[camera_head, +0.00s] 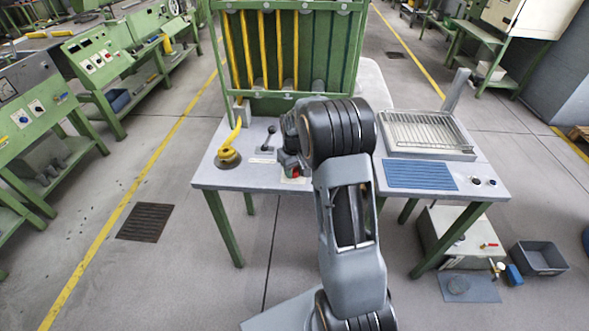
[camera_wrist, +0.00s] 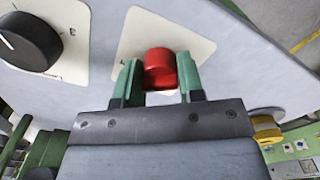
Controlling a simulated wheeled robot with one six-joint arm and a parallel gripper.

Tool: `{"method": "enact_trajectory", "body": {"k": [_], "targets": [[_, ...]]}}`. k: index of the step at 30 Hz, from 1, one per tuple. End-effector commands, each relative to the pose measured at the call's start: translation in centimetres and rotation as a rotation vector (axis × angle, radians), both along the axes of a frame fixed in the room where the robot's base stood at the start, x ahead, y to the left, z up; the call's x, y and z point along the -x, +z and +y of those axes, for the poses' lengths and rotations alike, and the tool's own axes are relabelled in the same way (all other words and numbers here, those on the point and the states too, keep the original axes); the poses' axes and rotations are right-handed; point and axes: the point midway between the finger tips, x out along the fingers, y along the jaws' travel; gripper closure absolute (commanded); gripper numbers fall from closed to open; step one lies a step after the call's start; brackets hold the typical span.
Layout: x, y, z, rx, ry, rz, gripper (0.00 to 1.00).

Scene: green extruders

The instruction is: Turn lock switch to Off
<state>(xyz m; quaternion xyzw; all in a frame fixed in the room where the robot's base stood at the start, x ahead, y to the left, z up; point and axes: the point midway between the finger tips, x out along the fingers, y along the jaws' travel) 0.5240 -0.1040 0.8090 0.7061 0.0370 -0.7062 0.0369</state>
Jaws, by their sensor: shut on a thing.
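The red lock switch (camera_wrist: 160,68) sits on a pale plate (camera_wrist: 125,45) on the panel in the wrist view. My gripper (camera_wrist: 158,80) has its two green fingers on either side of the knob, shut on it. The plate's lettering is mostly hidden, so I cannot read the switch's setting. In the head view, a bit of the red switch (camera_head: 295,173) shows at the table's front edge, below my gripper (camera_head: 289,165), which my arm largely hides.
A black knob (camera_wrist: 30,43) is left of the switch in the wrist view. On the table are a yellow-handled lever (camera_head: 232,143), a small black lever (camera_head: 269,138), a blue mat (camera_head: 420,175) and a grated tray (camera_head: 430,152). A green rack (camera_head: 305,60) stands behind.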

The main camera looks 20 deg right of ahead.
Motion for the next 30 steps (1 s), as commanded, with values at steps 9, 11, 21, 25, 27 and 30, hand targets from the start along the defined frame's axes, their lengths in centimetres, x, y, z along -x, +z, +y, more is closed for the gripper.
{"method": "enact_trajectory", "body": {"k": [9, 11, 21, 25, 27, 30], "targets": [[0.1, -0.09, 0.02, -0.001, -0.095, 0.004, 0.88], [0.1, -0.09, 0.02, -0.001, -0.102, 0.004, 0.88], [0.1, -0.1, 0.01, -0.001, -0.113, 0.004, 0.88], [0.1, -0.1, 0.01, -0.001, -0.112, 0.004, 0.64], [0.09, -0.09, 0.0, -0.001, -0.112, 0.004, 0.57], [0.07, -0.07, 0.0, -0.001, -0.111, 0.002, 0.47]]}}
